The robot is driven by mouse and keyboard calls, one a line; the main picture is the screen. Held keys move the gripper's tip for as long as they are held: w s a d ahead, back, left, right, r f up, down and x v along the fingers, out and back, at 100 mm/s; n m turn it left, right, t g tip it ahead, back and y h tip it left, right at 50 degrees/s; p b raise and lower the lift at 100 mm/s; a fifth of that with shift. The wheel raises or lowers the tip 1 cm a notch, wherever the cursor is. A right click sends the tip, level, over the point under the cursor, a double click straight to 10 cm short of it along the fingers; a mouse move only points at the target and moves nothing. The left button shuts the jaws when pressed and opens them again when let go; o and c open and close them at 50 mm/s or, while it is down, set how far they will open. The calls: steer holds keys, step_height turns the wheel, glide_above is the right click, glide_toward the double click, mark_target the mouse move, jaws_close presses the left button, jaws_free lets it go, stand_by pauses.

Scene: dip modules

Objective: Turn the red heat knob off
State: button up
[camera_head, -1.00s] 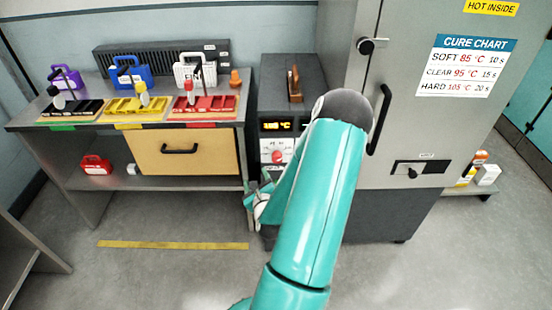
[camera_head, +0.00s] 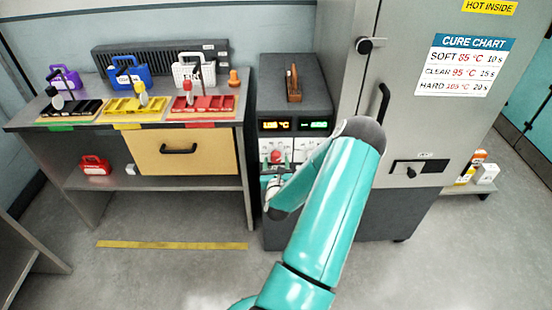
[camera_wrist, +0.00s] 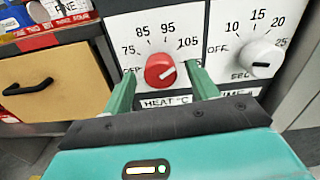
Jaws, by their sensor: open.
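The red heat knob (camera_wrist: 160,70) sits on a white dial plate marked HEAT °C, with 75, 85, 95 and 105 around it and an OFF mark at its left, partly covered. Its pale pointer line appears to point right, towards the side beyond 105. My gripper (camera_wrist: 160,82) is open, with one green finger on each side of the knob's lower part; contact cannot be told. In the head view the red knob (camera_head: 277,157) shows on the control box front, with my gripper (camera_head: 277,168) right at it.
A white time knob (camera_wrist: 261,59) is just right of my right finger. The control box (camera_head: 290,85) has an orange and a green display, and a wooden-handled thing on top. A bench (camera_head: 100,183) with a drawer stands left; a grey cabinet (camera_head: 400,150) stands right.

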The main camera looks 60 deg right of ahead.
steer(key=shift+x, duration=1.4)
steer(key=c, duration=1)
